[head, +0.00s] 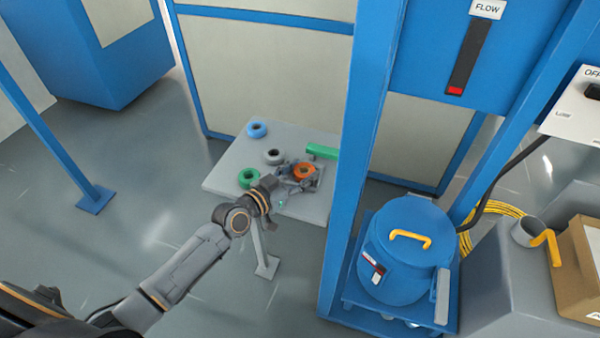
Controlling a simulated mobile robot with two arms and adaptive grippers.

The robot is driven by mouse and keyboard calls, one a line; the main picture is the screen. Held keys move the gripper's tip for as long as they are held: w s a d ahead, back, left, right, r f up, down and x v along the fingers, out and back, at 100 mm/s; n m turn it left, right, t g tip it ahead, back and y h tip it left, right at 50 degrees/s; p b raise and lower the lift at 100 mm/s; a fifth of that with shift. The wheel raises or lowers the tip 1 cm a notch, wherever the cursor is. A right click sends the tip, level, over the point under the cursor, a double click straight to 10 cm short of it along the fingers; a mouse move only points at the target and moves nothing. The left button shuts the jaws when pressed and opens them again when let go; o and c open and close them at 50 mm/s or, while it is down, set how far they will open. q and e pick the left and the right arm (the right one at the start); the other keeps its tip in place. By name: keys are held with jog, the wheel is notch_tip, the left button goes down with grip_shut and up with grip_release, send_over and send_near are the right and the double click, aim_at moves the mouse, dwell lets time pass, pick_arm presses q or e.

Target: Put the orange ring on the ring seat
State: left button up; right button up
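The orange ring (304,170) is at the right part of a low grey table, among other rings. My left gripper (303,179) reaches over the table from the front left, with its fingers at the orange ring, one to either side. The view is too small to tell whether the fingers touch or grip it, or whether the ring rests on the table. I cannot make out a ring seat for certain. My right gripper is not in view.
The grey table (222,175) also holds a blue ring (257,129), a grey ring (273,156), a green ring (249,178) and a green block (322,152). A blue post (350,215) stands at its right. A lidded blue drum (405,255) stands farther right. Open floor lies left.

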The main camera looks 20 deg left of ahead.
pick_arm(q)
jog(key=o, duration=0.3)
jog(key=shift+f, duration=0.15)
jog(key=shift+o, duration=0.7)
jog(key=shift+s, duration=0.1)
jog(key=shift+s+r+p, duration=0.1)
jog(key=shift+r+p, duration=0.1)
jog(key=shift+p, duration=0.2)
jog(key=v, duration=1)
jog(key=shift+s+a+r+b, duration=0.15)
jog(key=shift+s+a+b, duration=0.1)
jog(key=shift+s+b, duration=0.1)
jog(key=shift+s+a+r, duration=0.15)
jog(key=shift+s+a, duration=0.05)
jog(key=shift+s, duration=0.15)
